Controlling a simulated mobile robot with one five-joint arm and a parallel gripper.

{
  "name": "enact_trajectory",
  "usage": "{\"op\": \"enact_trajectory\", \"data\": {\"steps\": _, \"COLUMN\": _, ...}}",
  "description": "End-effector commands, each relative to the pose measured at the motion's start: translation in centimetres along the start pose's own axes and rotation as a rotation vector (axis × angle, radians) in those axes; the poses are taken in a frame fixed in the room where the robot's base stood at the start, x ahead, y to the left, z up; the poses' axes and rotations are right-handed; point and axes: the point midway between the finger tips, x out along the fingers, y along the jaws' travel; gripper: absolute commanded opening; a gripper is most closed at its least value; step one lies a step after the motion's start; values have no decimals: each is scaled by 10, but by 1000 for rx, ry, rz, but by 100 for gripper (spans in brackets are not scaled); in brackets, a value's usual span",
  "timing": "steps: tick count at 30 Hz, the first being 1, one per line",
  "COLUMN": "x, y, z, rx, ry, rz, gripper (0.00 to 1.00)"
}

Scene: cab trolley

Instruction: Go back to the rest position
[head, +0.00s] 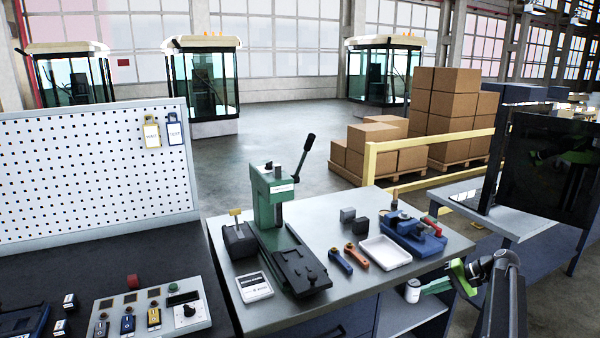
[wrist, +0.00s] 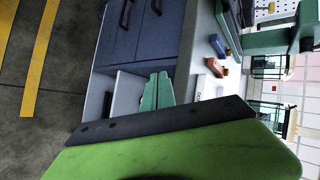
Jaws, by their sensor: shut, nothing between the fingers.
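My gripper (head: 428,289) is at the lower right in the head view, low beside the right end of the grey workbench (head: 335,227). Its pale green fingers are together and hold nothing. In the wrist view the gripper (wrist: 158,78) points toward the bench's open shelf and blue drawer fronts. My green and dark gripper body fills the lower part of that view. A small white can (head: 412,291) shows near the fingertips in the head view; I cannot tell whether they touch it.
The bench holds a green press (head: 272,205), a white tray (head: 384,251), a blue vise (head: 415,234) and two small handled tools. A yellow rail (head: 430,146) and stacked boxes (head: 452,105) stand behind. A dark screen (head: 548,170) stands right. Open floor (wrist: 40,110) lies left in the wrist view.

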Motion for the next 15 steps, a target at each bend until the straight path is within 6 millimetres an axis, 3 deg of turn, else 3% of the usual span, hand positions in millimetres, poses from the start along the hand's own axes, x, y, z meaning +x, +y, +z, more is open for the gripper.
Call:
{"op": "enact_trajectory", "data": {"steps": 1, "x": 37, "y": -22, "z": 38, "rx": -34, "ry": -44, "rz": 78, "gripper": 0}}
{"op": "enact_trajectory", "data": {"steps": 3, "x": 81, "y": -38, "z": 80, "rx": -85, "ry": -90, "rz": 203, "gripper": 0}}
{"op": "enact_trajectory", "data": {"steps": 7, "x": 146, "y": -60, "z": 172, "rx": -226, "ry": -163, "rz": 461, "gripper": 0}}
{"op": "enact_trajectory", "data": {"steps": 9, "x": 167, "y": -66, "z": 217, "rx": -317, "ry": -184, "rz": 595, "gripper": 0}}
{"op": "enact_trajectory", "data": {"steps": 12, "x": 180, "y": -70, "z": 264, "rx": -434, "ry": -193, "rz": 744, "gripper": 0}}
{"op": "enact_trajectory", "data": {"steps": 15, "x": 184, "y": -72, "z": 288, "rx": -514, "ry": -190, "rz": 837, "gripper": 0}}
